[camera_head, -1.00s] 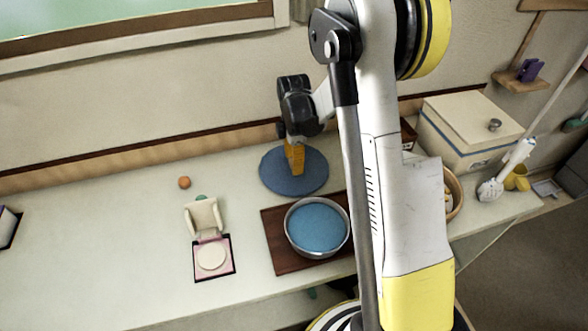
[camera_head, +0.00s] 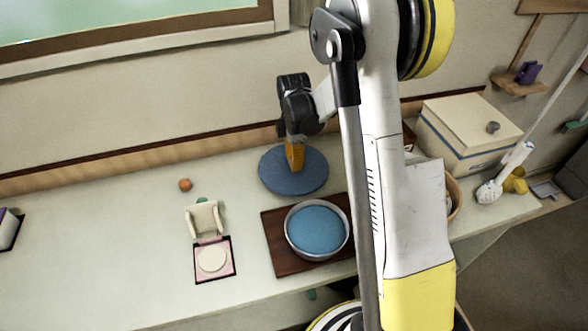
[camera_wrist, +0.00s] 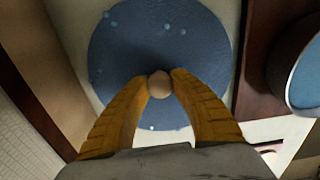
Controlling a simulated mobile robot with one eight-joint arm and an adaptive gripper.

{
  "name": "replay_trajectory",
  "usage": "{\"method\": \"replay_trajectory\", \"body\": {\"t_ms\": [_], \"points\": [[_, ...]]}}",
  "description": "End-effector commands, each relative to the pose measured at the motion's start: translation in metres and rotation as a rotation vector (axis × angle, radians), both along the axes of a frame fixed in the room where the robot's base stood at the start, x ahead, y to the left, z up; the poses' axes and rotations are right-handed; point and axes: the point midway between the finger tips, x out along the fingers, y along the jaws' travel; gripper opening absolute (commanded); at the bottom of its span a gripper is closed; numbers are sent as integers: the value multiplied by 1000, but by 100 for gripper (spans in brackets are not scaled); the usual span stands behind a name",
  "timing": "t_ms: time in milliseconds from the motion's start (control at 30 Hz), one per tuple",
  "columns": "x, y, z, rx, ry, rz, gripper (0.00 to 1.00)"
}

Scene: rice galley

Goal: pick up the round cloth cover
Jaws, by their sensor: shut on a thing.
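The round cloth cover (camera_head: 312,178) is a flat blue disc at the back of the counter, behind the bowl. It also shows in the wrist view (camera_wrist: 165,40), with small light-blue dots and a round beige knob (camera_wrist: 160,85) on it. My gripper (camera_head: 296,168) reaches down onto the cover from above. In the wrist view its two orange fingers (camera_wrist: 159,84) are shut on the knob, one on each side. The cover looks level; I cannot tell whether it touches the counter.
A bowl with blue contents (camera_head: 318,230) stands on a dark red-brown board (camera_head: 277,250) just in front. A small orange ball (camera_head: 185,185), a small cream chair (camera_head: 204,219) and a pink square (camera_head: 229,268) lie left. A cream box (camera_head: 470,124) stands right. The counter's left is mostly clear.

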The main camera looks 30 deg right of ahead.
Motion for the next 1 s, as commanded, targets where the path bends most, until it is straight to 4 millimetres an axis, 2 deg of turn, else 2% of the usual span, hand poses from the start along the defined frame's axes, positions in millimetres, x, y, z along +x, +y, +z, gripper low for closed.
{"method": "replay_trajectory", "body": {"t_ms": [200,567,1000], "points": [[0,0,7,0,0,0,0],[0,0,8,0,0,0,0],[0,0,35,0,0,0,0]]}}
